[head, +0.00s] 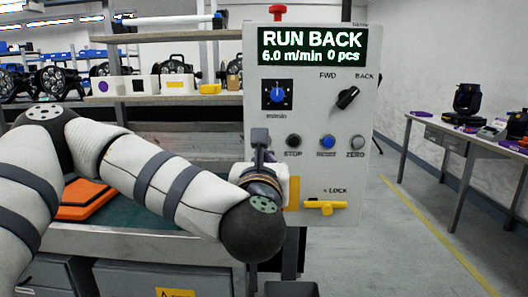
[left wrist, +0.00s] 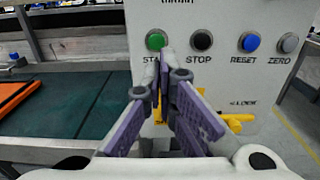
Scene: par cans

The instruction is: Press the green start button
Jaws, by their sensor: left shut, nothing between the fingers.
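The green start button (left wrist: 156,40) shows in the left wrist view at the left end of a button row on the white control panel (head: 335,245). In the head view my left gripper (head: 261,138) covers it. My left gripper, also in the left wrist view (left wrist: 168,58), is shut and empty, pointing at the panel. Its tips appear just below and slightly right of the green button; I cannot tell whether they touch. The display (head: 312,46) reads RUN BACK, 6.0 m/min, 0 pcs. My right gripper is not in view.
Black STOP (head: 293,141), blue RESET (head: 327,141) and grey ZERO (head: 357,142) buttons sit to the right. Above are a blue dial (head: 278,95) and a black selector (head: 347,97). A yellow lock lever (head: 325,206) is below. A red knob (head: 278,11) tops the panel.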

